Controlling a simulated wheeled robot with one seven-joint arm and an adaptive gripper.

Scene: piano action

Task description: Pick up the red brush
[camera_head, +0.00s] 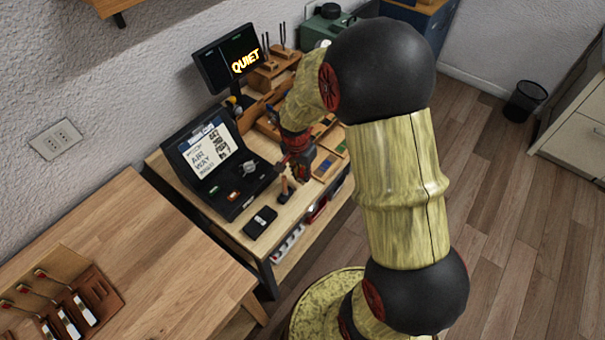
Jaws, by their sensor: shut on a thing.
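My gripper (292,165) is low over the wooden workbench, right of the open black case. It is shut on a small red thing (282,164), which seems to be the red brush. The thing is tiny in view and partly hidden by the fingers, so its bristles and full shape cannot be made out. I cannot tell whether it still touches the bench.
The open black case (209,158) stands left of my gripper. A brown-handled tool (285,189) and a black box (260,222) are in front. A monitor (227,58) and wooden trays (328,165) stand near. Another table (120,250) is at lower left.

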